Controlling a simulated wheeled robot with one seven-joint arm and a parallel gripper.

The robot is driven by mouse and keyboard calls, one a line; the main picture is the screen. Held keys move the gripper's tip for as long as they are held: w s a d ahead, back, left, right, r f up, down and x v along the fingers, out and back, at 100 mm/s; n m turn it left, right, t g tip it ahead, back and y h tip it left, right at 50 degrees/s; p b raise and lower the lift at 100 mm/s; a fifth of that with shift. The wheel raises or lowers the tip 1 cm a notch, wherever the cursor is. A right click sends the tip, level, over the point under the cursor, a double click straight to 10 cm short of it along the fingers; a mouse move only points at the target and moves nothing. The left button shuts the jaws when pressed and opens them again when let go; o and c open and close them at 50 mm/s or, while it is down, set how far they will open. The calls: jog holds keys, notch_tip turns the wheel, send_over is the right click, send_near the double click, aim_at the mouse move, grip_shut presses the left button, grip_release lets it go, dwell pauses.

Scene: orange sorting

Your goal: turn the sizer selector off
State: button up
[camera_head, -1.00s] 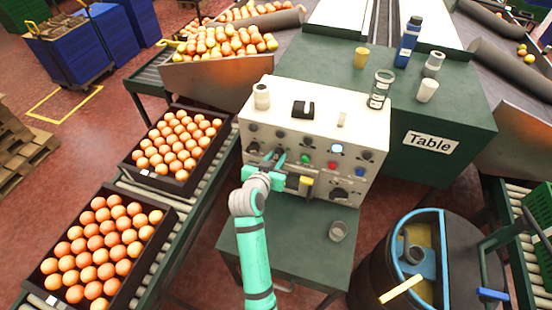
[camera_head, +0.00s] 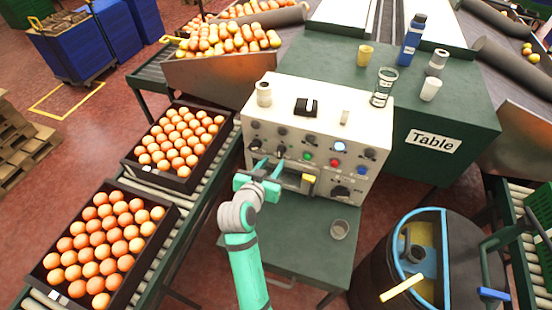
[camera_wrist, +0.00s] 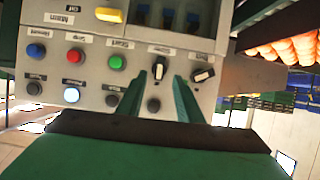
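The control panel (camera_head: 318,115) is a pale box with several dark knobs, coloured buttons and a lit lamp. In the wrist view, which sees it upside down, two selector knobs with white pointers show: one (camera_wrist: 160,70) in line with the finger gap, one (camera_wrist: 203,74) to its right. Their labels are too small to read surely, so I cannot tell which is the sizer selector. My gripper (camera_head: 269,164) is in front of the panel's lower left part. In the wrist view its green fingers (camera_wrist: 160,76) are apart with nothing held. Contact with a knob cannot be told.
A yellow-handled switch (camera_head: 308,179) is right of my gripper; green (camera_wrist: 117,62) and red (camera_wrist: 76,55) buttons are close by. Orange crates (camera_head: 176,146) line the left conveyor; a drum (camera_head: 418,265) stands at right.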

jog(key=shift+v, duration=2.05)
jog(key=s+d+f+n+y, duration=0.1)
jog(key=s+f+n+y, duration=0.1)
jog(key=s+f, duration=0.55)
jog(key=s+f+n+y, duration=0.2)
jog(key=s+f, duration=0.3)
jog(key=s, duration=0.5)
jog(key=s+d+r+t, duration=0.1)
jog(key=s+r, duration=0.2)
jog(key=s, duration=0.7)
jog(key=s+d+r+t, duration=0.1)
jog(key=s+r, duration=0.2)
jog(key=s, duration=0.8)
jog(key=shift+r+m, duration=0.2)
jog(key=shift+m, duration=0.1)
jog(key=shift+d, duration=0.15)
jog(key=shift+c, duration=0.6)
